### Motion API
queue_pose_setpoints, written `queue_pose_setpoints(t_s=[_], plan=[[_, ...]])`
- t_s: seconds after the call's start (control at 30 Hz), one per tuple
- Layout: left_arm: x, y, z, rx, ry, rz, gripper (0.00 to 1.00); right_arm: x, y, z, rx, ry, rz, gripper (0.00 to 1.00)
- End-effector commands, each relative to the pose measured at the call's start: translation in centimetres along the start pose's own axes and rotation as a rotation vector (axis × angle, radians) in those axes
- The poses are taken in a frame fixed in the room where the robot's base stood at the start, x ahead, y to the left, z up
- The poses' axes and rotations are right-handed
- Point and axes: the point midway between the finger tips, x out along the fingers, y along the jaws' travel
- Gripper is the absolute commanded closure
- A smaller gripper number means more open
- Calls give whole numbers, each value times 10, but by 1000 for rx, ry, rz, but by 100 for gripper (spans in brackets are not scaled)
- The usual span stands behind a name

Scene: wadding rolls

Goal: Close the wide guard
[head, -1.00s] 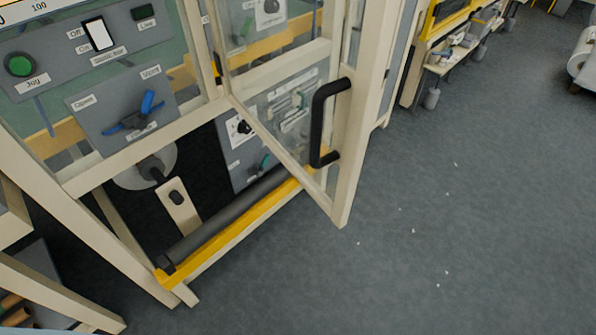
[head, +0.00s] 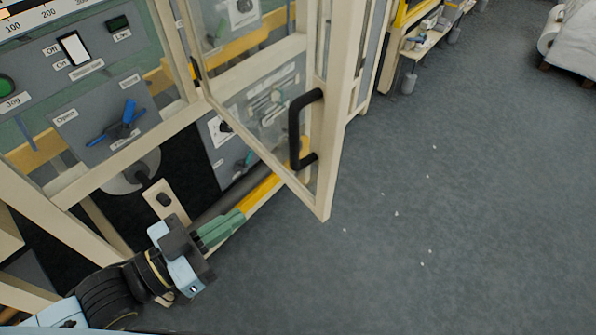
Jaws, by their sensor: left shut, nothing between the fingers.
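The wide guard (head: 319,180) is a cream-framed clear door standing open, swung out over the floor from the machine front. Its black bar handle (head: 296,130) is on the outer part of the frame. My left gripper (head: 226,228) has come in from the lower left, its green fingers shut and empty. It is left of and below the guard's lower corner, in front of the yellow bar in the picture, and apart from the handle. My right gripper is not in view.
A grey panel with a blue lever (head: 124,122) is on the machine front at left. A yellow bar (head: 258,194) runs low along the machine opening. The grey floor (head: 450,190) right of the guard is clear but for small white scraps. A white roll (head: 575,42) stands at top right.

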Motion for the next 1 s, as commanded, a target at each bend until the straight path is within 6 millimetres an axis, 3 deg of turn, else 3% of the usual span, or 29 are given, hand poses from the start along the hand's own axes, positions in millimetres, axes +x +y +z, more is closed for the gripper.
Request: queue_pose_setpoints(t_s=[0.27, 0.7, 1.0], plan=[[22, 3, -7, -1, 15, 8, 100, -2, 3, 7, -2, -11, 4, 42], [104, 4, -9, -1, 15, 9, 100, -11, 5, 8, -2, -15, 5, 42], [137, 4, -7, -1, 11, 8, 100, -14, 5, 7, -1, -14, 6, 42]])
